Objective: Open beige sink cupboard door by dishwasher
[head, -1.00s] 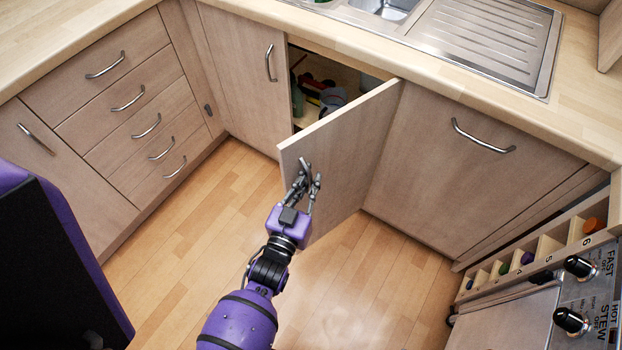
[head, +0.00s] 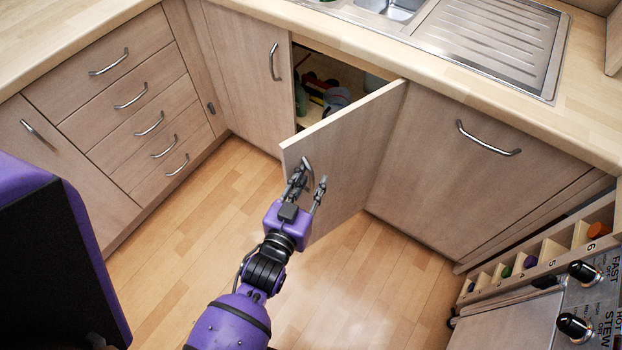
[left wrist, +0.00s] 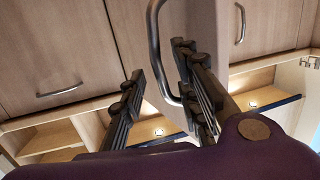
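The beige sink cupboard door (head: 352,150) stands partly open, swung out beside the closed beige panel with a long bar handle (head: 488,140). My left gripper (head: 311,178) is at the door's outer face, near its free edge. Its fingers are spread. In the left wrist view the two fingers (left wrist: 160,88) are apart, and a curved metal handle (left wrist: 154,40) lies between them; I cannot tell whether a finger touches it. The cupboard interior (head: 325,85) shows a green bottle and several other items. My right gripper is not in view.
The sink with its steel drainer (head: 490,40) is set in the worktop above. A drawer stack (head: 135,100) stands at the left. A cooker panel with black knobs (head: 575,326) and a compartmented rack (head: 550,250) are at the lower right. Wooden floor (head: 370,270) is clear below the door.

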